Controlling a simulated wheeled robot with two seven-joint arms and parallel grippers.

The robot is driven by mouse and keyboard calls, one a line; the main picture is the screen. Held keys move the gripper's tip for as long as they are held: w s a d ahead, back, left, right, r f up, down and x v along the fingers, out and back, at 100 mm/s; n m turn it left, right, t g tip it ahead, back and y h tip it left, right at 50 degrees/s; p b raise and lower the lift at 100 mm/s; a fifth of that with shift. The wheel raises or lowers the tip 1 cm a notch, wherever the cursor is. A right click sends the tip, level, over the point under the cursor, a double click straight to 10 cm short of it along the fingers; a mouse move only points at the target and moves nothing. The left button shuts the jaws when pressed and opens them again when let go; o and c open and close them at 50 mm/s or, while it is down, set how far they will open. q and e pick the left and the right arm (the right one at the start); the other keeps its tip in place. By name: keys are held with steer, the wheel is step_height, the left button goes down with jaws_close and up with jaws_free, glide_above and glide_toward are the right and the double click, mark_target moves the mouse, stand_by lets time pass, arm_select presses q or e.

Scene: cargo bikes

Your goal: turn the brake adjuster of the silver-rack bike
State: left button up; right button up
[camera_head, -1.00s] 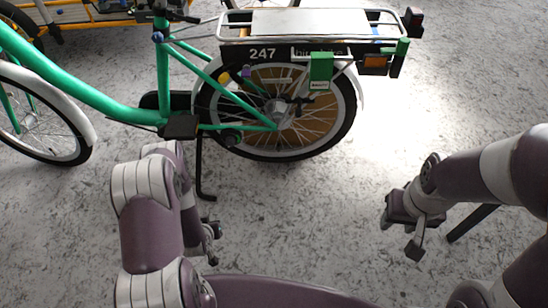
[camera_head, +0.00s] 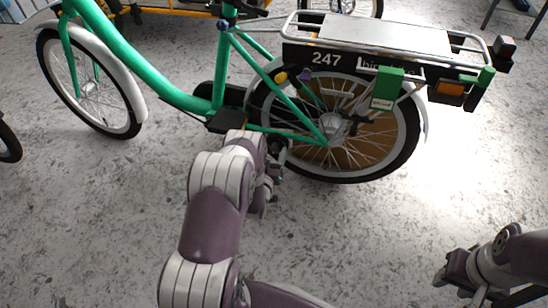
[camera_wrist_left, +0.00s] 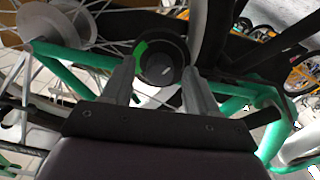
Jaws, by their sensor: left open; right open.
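The green bike (camera_head: 160,85) has a silver rack (camera_head: 385,38) over its rear wheel (camera_head: 345,176) and the number 247 on its side panel. In the left wrist view a dark round knob (camera_wrist_left: 160,67) with a green mark on its rim lies between the fingertips; it looks like the brake adjuster, but I cannot be sure. My left gripper (camera_head: 272,168) is open, low beside the front part of the rear wheel, its fingers (camera_wrist_left: 160,82) on either side of the knob. I cannot tell whether they touch it. My right gripper (camera_head: 448,272) is open and empty over the floor at lower right.
A green box (camera_head: 387,88) and an orange reflector (camera_head: 450,89) hang by the rack. The green frame tubes (camera_wrist_left: 70,62) and spokes are close around my left fingers. A yellow bike (camera_head: 165,10) stands behind.

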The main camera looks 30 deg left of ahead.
arm_select(q)
steer(key=shift+w+a+r, duration=0.1)
steer(key=shift+w, duration=0.25)
steer(key=shift+c, duration=0.2)
steer(key=c, duration=1)
